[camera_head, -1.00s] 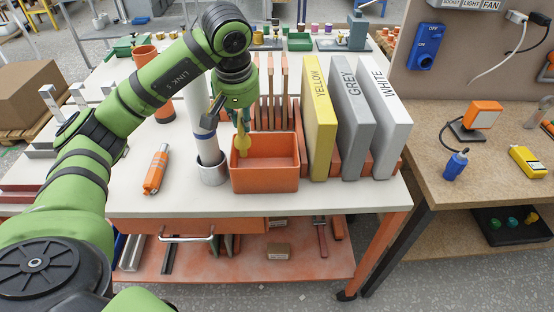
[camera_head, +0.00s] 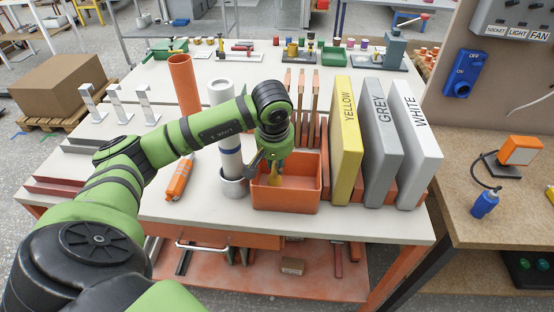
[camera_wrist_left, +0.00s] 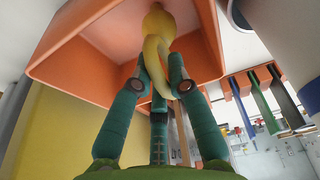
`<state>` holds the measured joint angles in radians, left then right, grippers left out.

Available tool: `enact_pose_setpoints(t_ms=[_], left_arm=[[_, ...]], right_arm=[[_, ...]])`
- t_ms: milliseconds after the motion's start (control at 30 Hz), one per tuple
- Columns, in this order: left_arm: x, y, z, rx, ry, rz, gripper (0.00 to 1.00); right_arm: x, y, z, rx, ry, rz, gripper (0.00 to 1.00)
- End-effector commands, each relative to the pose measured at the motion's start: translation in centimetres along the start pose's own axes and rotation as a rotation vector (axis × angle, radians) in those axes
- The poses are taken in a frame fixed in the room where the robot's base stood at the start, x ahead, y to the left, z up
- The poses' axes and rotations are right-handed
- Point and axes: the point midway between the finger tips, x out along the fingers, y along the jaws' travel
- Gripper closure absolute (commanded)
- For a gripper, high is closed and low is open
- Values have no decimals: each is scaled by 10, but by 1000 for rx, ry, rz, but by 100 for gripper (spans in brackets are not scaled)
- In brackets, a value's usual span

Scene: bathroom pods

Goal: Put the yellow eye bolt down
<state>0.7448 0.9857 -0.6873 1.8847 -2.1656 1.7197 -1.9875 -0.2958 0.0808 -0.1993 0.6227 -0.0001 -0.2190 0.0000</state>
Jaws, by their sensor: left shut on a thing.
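The yellow eye bolt (camera_head: 275,179) hangs from my left gripper (camera_head: 273,166) inside the opening of the orange bin (camera_head: 286,199) on the white table. In the left wrist view the eye bolt (camera_wrist_left: 157,50) shows large, with its ring between the teal fingers of my left gripper (camera_wrist_left: 158,88). That gripper is shut on the ring. The orange bin (camera_wrist_left: 75,62) surrounds the bolt's far end there. I cannot tell whether the bolt touches the bin floor. My right gripper is in neither view.
Yellow (camera_head: 346,130), grey (camera_head: 379,150) and white (camera_head: 413,150) binders stand right of the bin. A grey-white tube in a metal cup (camera_head: 234,188) stands close on its left. An orange tool (camera_head: 179,180) lies farther left. Open white tabletop (camera_head: 215,213) runs in front.

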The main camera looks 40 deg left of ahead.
Motion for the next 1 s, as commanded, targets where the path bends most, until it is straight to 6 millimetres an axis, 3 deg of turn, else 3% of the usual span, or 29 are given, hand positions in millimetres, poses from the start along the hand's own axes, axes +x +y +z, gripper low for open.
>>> enact_pose_setpoints(t_ms=[300, 333, 367, 800, 1000], left_arm=[[4, 0, 0, 0, 2, 1, 100], [2, 0, 0, 0, 1, 1, 71], [2, 0, 0, 0, 0, 1, 59], [-4, 1, -1, 0, 2, 2, 59], [-38, 1, -2, 0, 7, 4, 59]], right_arm=[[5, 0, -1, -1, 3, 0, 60], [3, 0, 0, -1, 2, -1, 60], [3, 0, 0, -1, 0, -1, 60], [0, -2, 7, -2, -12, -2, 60], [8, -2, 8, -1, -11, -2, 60]])
